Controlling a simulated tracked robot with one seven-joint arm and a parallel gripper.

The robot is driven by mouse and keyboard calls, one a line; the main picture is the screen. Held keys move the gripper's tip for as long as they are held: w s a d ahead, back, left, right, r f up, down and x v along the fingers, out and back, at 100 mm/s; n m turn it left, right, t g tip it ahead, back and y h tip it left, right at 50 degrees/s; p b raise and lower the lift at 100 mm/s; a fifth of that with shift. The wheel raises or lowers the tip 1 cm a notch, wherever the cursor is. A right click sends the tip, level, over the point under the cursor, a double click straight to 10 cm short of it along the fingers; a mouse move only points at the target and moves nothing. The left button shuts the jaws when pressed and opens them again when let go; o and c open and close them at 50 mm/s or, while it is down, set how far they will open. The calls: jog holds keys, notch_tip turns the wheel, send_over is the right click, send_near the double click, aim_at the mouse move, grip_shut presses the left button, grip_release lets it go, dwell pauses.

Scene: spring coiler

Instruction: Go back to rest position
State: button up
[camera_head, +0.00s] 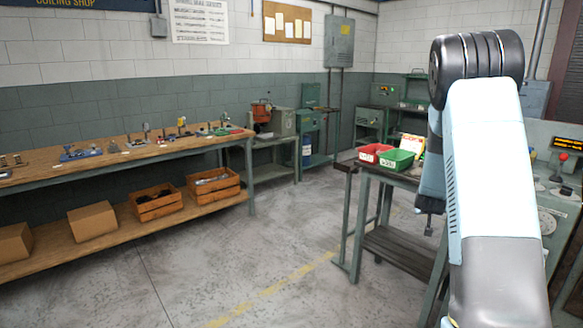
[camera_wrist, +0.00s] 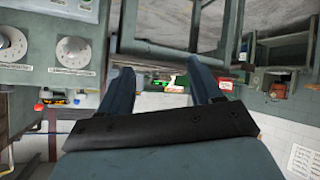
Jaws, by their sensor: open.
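My gripper (camera_wrist: 159,68) shows in the wrist view with its two dark blue fingers spread well apart. Nothing is between the fingertips. In the camera_head view my arm stands bent at the right, its elbow high and a link reaching down behind it. The gripper itself is mostly hidden there by the arm. The wrist view is upside down, with the floor and a bench leg above the fingers.
A bench (camera_head: 392,246) with a red bin (camera_head: 374,154) and a green bin (camera_head: 396,160) stands just left of my arm. A machine panel (camera_head: 549,215) with knobs is close on the right. A long wooden workbench (camera_head: 100,160) runs along the left wall. The middle floor is clear.

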jog(key=s+a+r+n+g+y, duration=0.1)
jog(key=s+a+r+y, duration=0.4)
jog(key=s+a+r, duration=1.2)
jog(key=s+a+r+g, duration=0.1)
jog(key=s+a+r, duration=0.1)
jog(key=s, duration=0.7)
jog(key=s+a+r+n+g, duration=0.1)
jog(key=s+a, duration=0.2)
jog(key=s, duration=0.6)
jog(key=s+a+r, duration=0.2)
jog(key=s+a, duration=0.1)
jog(key=s, duration=0.6)
jog(key=shift+s+r+n+g+y, duration=0.15)
jog(key=shift+r+n+g+y, duration=0.15)
jog(key=shift+g, duration=0.1)
jog(key=shift+c, duration=0.4)
